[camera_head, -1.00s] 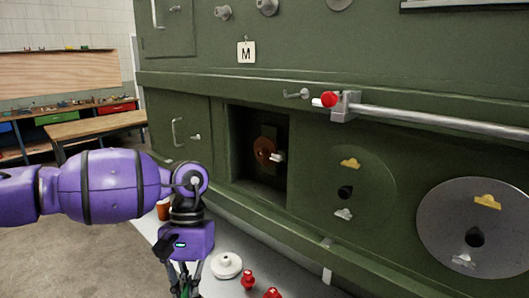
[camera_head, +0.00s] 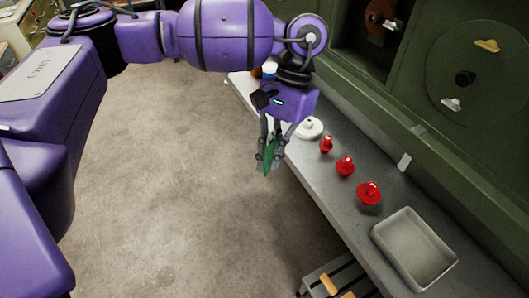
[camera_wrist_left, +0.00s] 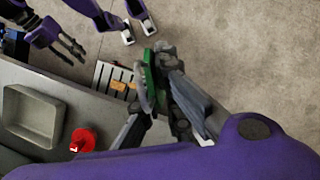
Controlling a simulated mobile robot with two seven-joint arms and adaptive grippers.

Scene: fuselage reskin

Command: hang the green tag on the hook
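My left gripper (camera_head: 268,160) points down beside the front edge of the grey shelf, over the floor. It is shut on the green tag (camera_head: 270,154), a thin piece between its fingers. In the left wrist view the green tag (camera_wrist_left: 149,72) also shows between the fingers. My right gripper (camera_wrist_left: 72,50) shows at the upper left of the left wrist view, fingers apart and empty. It is outside the head view. The hook is not in either view now.
The shelf (camera_head: 345,205) bears a white round part (camera_head: 309,128), several red knobs (camera_head: 345,166) and a grey tray (camera_head: 412,247). The green panel wall (camera_head: 455,135) stands behind it. A slatted stand (camera_head: 335,280) is below the shelf.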

